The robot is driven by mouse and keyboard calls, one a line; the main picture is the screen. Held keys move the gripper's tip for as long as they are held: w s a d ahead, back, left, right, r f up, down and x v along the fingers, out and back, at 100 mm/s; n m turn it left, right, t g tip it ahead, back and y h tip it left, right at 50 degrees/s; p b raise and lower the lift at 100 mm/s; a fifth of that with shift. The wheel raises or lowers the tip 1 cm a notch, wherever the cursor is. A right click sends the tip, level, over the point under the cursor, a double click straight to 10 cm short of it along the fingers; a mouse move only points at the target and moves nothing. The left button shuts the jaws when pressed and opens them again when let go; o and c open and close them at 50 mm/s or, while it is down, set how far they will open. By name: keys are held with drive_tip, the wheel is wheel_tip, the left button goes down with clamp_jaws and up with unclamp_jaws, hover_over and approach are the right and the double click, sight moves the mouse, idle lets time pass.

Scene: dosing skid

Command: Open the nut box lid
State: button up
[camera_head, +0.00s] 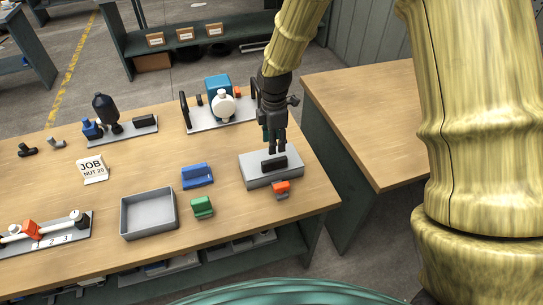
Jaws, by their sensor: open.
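The nut box is most likely the grey box (256,178) near the right end of the wooden bench, with a flat lid on top. A black bar handle (273,164) stands on its lid. The lid looks shut. My gripper (277,150) is open and points down just above the handle. I cannot tell whether the fingertips touch the handle or stand around it. An orange latch-like piece (281,187) sits at the box's front edge.
A blue block (197,176) and a green block (202,207) lie left of the box, near an open grey tray (147,213). A pump unit (220,103) stands behind. A JOB NUT 20 card (91,168) stands further left. Bare bench top (312,195) lies right of the box.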

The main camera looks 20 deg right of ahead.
sight(275, 160)
drive_tip(key=shift+s+f, duration=0.35)
drive_tip(key=shift+f, duration=0.25)
drive_tip(key=shift+w+f+p, duration=0.1)
drive_tip(key=shift+f+p, duration=1.15)
drive_tip(key=shift+f, duration=3.15)
clamp_jaws()
